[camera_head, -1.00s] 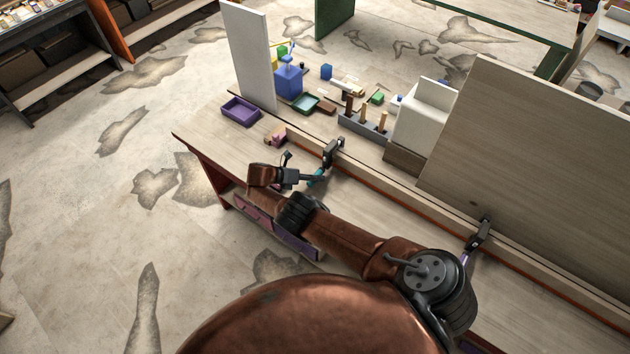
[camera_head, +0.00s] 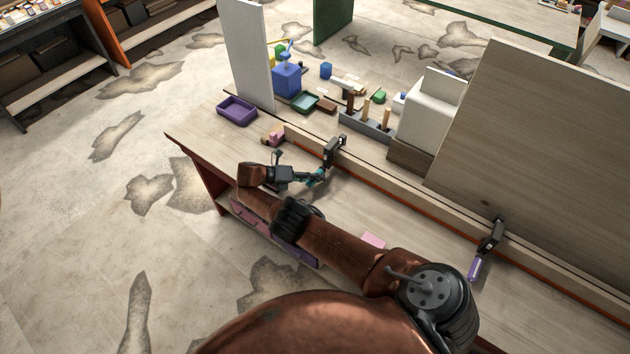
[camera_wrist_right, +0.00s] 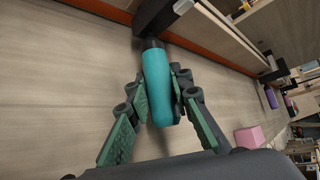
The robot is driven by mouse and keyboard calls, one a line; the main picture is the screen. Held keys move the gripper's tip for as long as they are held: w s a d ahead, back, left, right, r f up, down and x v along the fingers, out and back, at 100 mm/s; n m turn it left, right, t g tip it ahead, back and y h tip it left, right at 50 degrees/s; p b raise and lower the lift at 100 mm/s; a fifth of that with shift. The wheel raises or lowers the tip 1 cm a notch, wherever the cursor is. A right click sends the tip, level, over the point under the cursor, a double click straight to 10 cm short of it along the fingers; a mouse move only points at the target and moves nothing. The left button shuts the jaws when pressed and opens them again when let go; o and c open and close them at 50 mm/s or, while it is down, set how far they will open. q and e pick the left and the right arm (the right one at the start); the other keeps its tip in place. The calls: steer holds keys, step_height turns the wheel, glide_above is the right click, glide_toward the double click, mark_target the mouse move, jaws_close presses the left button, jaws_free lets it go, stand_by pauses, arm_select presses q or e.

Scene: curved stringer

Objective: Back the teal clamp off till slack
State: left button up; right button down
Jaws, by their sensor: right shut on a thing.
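The teal clamp has a dark metal frame (camera_head: 335,148) on the long wooden rail near the bench's left end. Its teal handle (camera_wrist_right: 157,85) points out from the rail toward my wrist camera, joined to a dark collar and the black clamp body. My right gripper (camera_head: 318,177) is shut on this handle, and in the right wrist view its green-padded fingers (camera_wrist_right: 157,103) lie on both sides of it. The head view hardly shows the handle between the fingers. Whether the clamp is tight or slack cannot be told. My left gripper is not in view.
A second clamp with a purple handle (camera_head: 475,268) sits farther right on the rail (camera_head: 400,186). A pink block (camera_head: 373,240) lies on the bench near my forearm. Behind the rail stand a purple tray (camera_head: 237,110), a grey block with pegs (camera_head: 366,124) and a tall wooden panel (camera_head: 540,150).

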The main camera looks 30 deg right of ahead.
stand_by(0.4)
steer(key=c, duration=1.7)
jaws_free()
